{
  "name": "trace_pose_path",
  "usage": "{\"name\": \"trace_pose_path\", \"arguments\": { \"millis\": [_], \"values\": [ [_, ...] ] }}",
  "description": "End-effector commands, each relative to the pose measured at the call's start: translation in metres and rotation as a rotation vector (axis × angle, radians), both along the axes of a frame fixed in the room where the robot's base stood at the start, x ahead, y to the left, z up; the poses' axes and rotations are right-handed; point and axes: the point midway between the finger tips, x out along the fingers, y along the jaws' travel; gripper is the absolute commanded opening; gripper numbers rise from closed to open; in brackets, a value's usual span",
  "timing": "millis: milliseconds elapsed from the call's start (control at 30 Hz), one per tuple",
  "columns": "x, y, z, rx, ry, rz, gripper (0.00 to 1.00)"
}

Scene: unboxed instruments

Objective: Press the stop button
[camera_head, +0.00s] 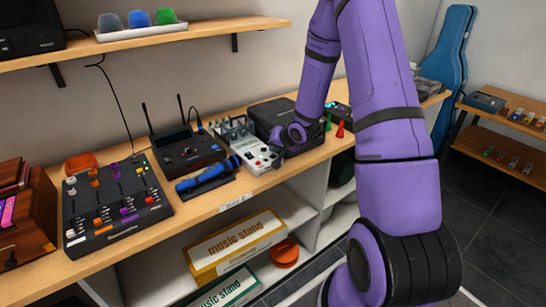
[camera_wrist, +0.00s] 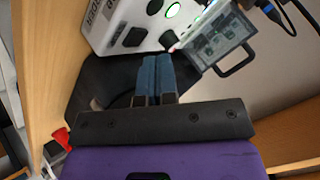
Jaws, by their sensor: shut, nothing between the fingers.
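A white device (camera_head: 255,158) with knobs and buttons stands on the wooden shelf, and it also shows in the wrist view (camera_wrist: 104,42). I cannot read which is the stop button. My gripper (camera_wrist: 156,57) is shut and empty, with its blue fingertips close to the device's edge near the red button. I cannot tell whether they touch.
A black device with antennas (camera_head: 186,150) and a blue microphone (camera_head: 205,177) are left of the white device. A dark case (camera_head: 268,112) is behind my gripper. Red and green pieces (camera_head: 340,130) stand to the right.

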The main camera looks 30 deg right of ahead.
Motion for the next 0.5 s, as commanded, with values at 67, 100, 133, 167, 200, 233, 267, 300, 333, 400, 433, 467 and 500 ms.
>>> {"name": "trace_pose_path", "arguments": {
  "millis": [67,100,133,167,200,233,267,300,333,400,433,467,500],
  "values": [
    [0.0,0.0,0.0,0.0,0.0,0.0,0.0],
    [0.0,0.0,0.0,0.0,0.0,0.0,0.0],
    [0.0,0.0,0.0,0.0,0.0,0.0,0.0],
    [0.0,0.0,0.0,0.0,0.0,0.0,0.0],
    [0.0,0.0,0.0,0.0,0.0,0.0,0.0],
    [0.0,0.0,0.0,0.0,0.0,0.0,0.0],
    [0.0,0.0,0.001,0.001,0.0,-0.001,0.0],
    [0.0,0.0,0.003,0.0,-0.001,-0.001,0.0],
    [0.0,0.0,0.005,0.001,-0.001,-0.001,0.0],
    [0.0,0.0,0.01,0.001,-0.001,-0.002,0.0],
    [0.0,-0.001,0.013,0.001,-0.001,-0.002,0.0],
    [0.0,-0.001,0.016,0.001,-0.001,-0.002,0.0],
    [0.0,-0.001,0.019,0.001,-0.002,-0.001,0.0]
  ]
}}
